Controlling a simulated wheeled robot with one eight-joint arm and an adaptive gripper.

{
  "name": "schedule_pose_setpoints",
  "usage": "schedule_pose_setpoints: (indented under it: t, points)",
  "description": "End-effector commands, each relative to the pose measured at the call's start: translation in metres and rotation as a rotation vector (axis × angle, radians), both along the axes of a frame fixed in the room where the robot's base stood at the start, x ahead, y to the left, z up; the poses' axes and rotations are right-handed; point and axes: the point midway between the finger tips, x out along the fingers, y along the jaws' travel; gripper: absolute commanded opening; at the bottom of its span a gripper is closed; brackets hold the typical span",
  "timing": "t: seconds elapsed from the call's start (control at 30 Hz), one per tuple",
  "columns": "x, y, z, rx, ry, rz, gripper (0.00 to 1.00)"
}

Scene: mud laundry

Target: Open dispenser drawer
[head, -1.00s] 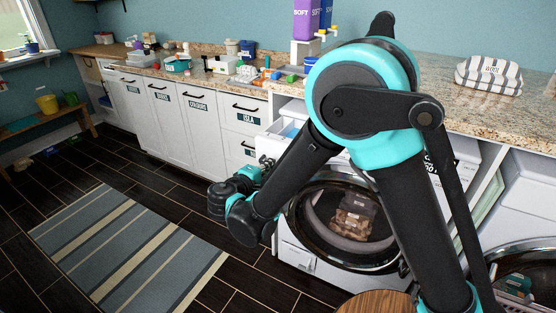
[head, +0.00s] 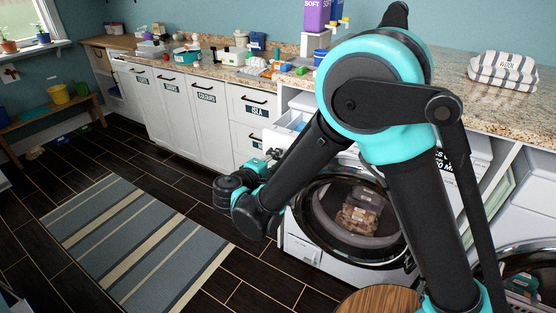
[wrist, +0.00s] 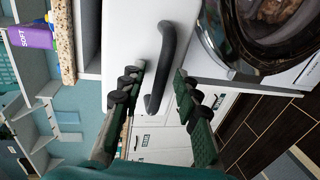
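The dispenser drawer (head: 284,139) juts out at the upper left of the front-loading washer (head: 312,250) in the head view. Its open top shows a pale blue inside. In the wrist view its white front (wrist: 122,30) bears a dark bar handle (wrist: 166,45). My gripper (wrist: 159,74) is open, with one dark finger on each side of the handle. The handle lies between the fingers; I cannot tell whether either finger touches it. In the head view my gripper (head: 272,156) is small beside the drawer front and partly hidden by my wrist.
The washer's round door (head: 318,225) is just below the drawer. A granite counter (head: 440,95) runs above, with a purple bottle (head: 317,14) and folded striped towels (head: 503,71). A round wooden top (head: 375,301) stands in front.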

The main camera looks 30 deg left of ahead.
Motion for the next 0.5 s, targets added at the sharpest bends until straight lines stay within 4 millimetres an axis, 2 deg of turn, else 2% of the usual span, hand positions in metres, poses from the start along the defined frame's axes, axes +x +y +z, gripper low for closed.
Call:
schedule_pose_setpoints:
  t: [0.17, 0.5]
  points:
    - [-0.026, 0.003, 0.005, 0.000, 0.000, 0.004, 0.32]
    - [-0.091, 0.008, 0.018, 0.000, 0.000, 0.004, 0.32]
